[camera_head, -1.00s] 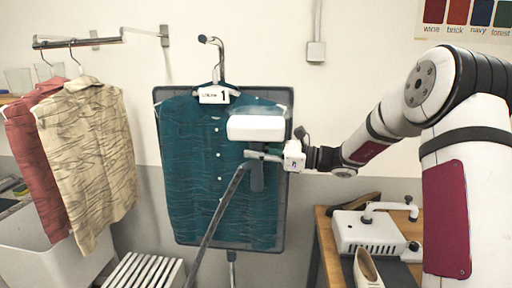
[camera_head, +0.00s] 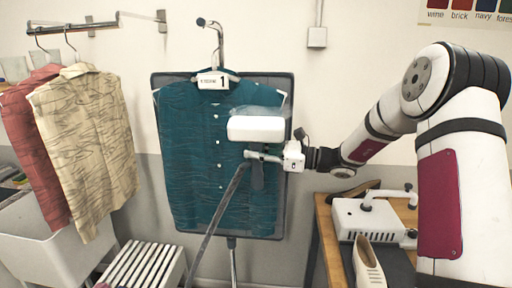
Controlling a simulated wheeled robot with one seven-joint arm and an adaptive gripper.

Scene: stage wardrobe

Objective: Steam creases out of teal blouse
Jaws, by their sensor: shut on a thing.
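The teal blouse (camera_head: 190,170) hangs on a hanger in front of a grey upright board (camera_head: 282,225), with a tag marked 1 (camera_head: 212,81) at its collar. Wavy crease lines show over its front. My gripper (camera_head: 268,156) is shut on the handle of a white steamer head (camera_head: 256,129), which is in front of the blouse's upper right side and hides part of it. Faint vapour shows above the head. A grey hose (camera_head: 213,220) runs down from the handle. Whether the head touches the cloth I cannot tell.
A cream shirt (camera_head: 85,150) and a red shirt (camera_head: 40,145) hang from a wall rail (camera_head: 90,25) at left, above a white bin (camera_head: 40,245). A white slatted rack (camera_head: 143,268) stands below. A bench at right holds a white device (camera_head: 362,220) and a shoe (camera_head: 367,262).

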